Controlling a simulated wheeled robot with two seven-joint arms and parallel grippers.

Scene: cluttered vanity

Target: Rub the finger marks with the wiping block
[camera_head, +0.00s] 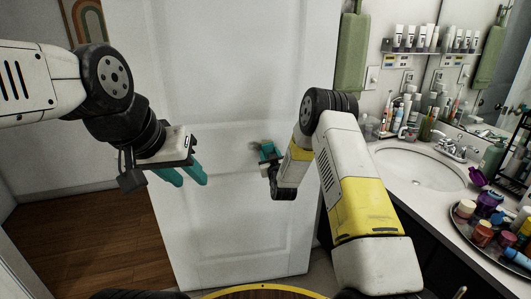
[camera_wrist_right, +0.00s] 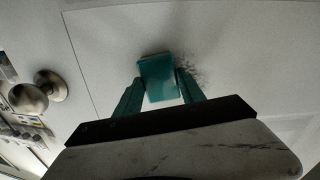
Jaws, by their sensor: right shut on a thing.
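The white door (camera_head: 210,75) stands upright in front of me. Dark, speckled finger marks (camera_wrist_right: 192,72) show on it in the right wrist view, just to the right of the wiping block. The teal wiping block (camera_wrist_right: 157,78) is between the fingers of my right gripper (camera_wrist_right: 160,92), which is shut on it. The block is at the door's surface; I cannot tell whether it touches. In the head view my right gripper (camera_head: 268,156) is small and partly hidden by its wrist. My left gripper (camera_head: 186,177) is open and empty, in front of the door's left part.
A round door knob (camera_wrist_right: 28,98) shows at the left of the right wrist view. On the right, the vanity has a sink (camera_head: 418,167), a crowded tray (camera_head: 466,228) and several bottles. My right arm passes close to the counter. Wooden floor (camera_head: 90,235) lies free at left.

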